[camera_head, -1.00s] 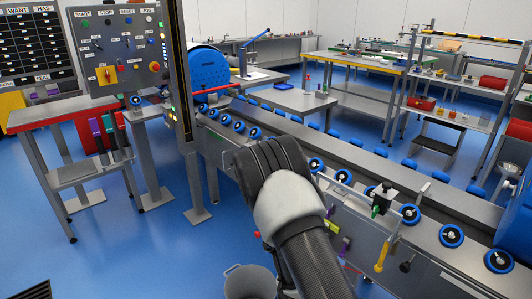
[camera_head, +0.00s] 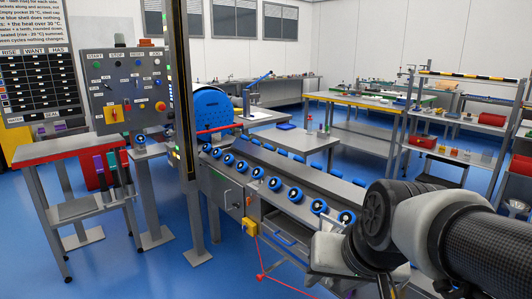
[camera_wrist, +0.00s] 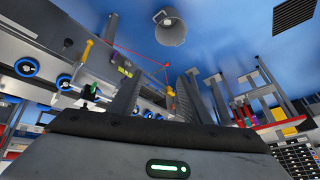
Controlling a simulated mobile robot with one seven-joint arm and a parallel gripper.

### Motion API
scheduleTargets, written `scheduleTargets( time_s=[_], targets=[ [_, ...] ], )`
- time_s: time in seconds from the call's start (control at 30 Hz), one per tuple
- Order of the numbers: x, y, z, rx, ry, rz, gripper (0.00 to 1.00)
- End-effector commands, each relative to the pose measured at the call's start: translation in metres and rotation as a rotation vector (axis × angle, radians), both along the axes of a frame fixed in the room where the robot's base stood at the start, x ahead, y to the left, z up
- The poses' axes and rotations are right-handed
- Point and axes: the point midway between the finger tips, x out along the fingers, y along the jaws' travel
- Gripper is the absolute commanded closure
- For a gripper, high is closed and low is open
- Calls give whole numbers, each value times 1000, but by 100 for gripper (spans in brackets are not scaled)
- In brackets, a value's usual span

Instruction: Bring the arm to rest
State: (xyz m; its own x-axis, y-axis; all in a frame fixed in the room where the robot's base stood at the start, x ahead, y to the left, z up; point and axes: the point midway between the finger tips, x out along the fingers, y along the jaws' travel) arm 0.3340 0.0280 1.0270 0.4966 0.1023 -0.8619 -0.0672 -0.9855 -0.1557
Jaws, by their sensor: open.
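My arm (camera_head: 440,235), with black joints and a pale grey link, reaches in from the lower right of the head view, in front of the roller line. My gripper is not clearly seen there. In the wrist view my gripper (camera_wrist: 158,90) shows two dark fingers standing apart with nothing between them. That view is turned over, with the line at left and blue floor at the top.
The steel line (camera_head: 300,185) with blue rollers runs behind my arm. A control panel (camera_head: 125,85) and a dark post (camera_head: 182,90) stand at left. A grey bucket (camera_wrist: 170,28) stands on the floor. Blue floor (camera_head: 190,275) is open at the lower left.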

Motion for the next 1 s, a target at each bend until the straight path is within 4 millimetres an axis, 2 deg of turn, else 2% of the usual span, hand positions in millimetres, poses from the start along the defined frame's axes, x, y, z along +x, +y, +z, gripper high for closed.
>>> scheduleTargets(
  time_s=[0.1,0.27,0.3,0.57,0.9,1.0],
  targets=[
    [-29,-12,12,-68,1,36,56],
    [-66,-29,21,-161,18,68,56],
    [-66,-29,39,-163,23,70,56],
    [-64,-28,97,-158,25,70,56],
    [-64,-28,206,-156,24,69,56],
    [-64,-28,223,-156,25,70,56]
  ],
)
